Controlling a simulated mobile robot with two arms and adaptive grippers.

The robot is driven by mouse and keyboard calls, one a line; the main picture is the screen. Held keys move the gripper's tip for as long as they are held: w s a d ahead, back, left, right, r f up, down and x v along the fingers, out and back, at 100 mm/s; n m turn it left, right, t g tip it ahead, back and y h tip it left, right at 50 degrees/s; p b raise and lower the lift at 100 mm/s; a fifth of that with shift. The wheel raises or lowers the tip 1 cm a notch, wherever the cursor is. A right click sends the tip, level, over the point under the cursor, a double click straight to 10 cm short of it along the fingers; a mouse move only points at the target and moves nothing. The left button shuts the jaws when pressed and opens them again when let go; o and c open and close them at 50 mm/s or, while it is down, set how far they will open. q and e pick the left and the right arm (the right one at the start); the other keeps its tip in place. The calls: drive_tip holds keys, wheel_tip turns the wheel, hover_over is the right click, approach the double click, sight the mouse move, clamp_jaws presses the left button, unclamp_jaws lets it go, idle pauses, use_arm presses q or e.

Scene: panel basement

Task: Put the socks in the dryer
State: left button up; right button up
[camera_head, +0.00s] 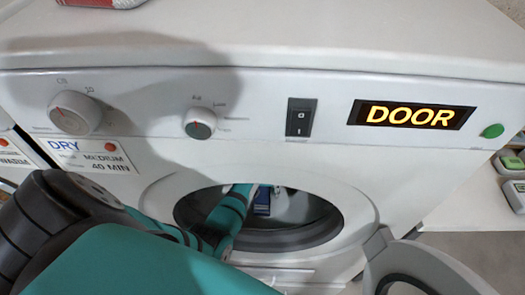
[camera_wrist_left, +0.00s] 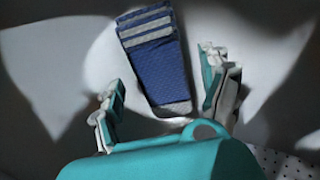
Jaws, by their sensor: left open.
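The dryer (camera_head: 160,180) is a white front-loading machine. Its round door (camera_head: 425,265) stands open to the right of the opening. My left arm reaches into the drum (camera_head: 325,212). In the left wrist view, a folded pair of blue socks (camera_wrist_left: 160,65) with grey stripes lies in the drum. My left gripper (camera_wrist_left: 165,105) is open, one finger on each side of the socks' lower end and apart from them. In the head view a small blue and white part of the socks (camera_head: 262,203) shows; the left gripper is mostly hidden there. My right gripper is not in view.
The panel has two knobs (camera_head: 75,113), a black rocker switch (camera_head: 300,118), a lit DOOR display (camera_head: 410,115) and a green button (camera_head: 493,131). A "DRY MEDIUM 40 MIN" label (camera_head: 90,158) is at left.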

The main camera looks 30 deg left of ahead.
sight(262, 195)
use_arm(q)
wheel_tip(262, 195, up, 10)
drive_tip(key=shift+p, duration=0.4)
drive_tip(key=shift+r, duration=0.1)
